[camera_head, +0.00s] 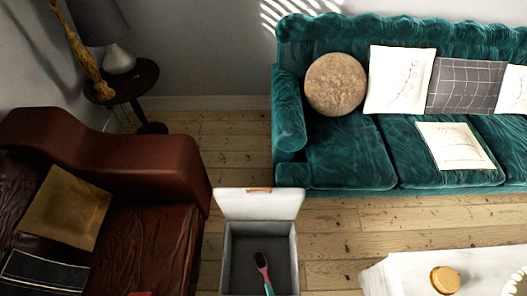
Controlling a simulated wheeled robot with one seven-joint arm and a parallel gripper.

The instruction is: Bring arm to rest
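My arm and gripper do not show in the head camera view. An open grey box (228,262) stands on the floor at the bottom centre, its white lid (258,205) tilted up at the back with a small orange-brown tab on its edge. A brush (262,264) with a dark reddish head and a teal and pink handle lies inside the box. The lower end of the box and of the brush is cut off by the frame edge.
A brown leather sofa (120,150) stands left of the box, and a green velvet sofa (350,155) with cushions stands behind right. A white table (400,275) with a round golden-brown object (445,280) is at lower right. Bare floorboards (335,240) lie between.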

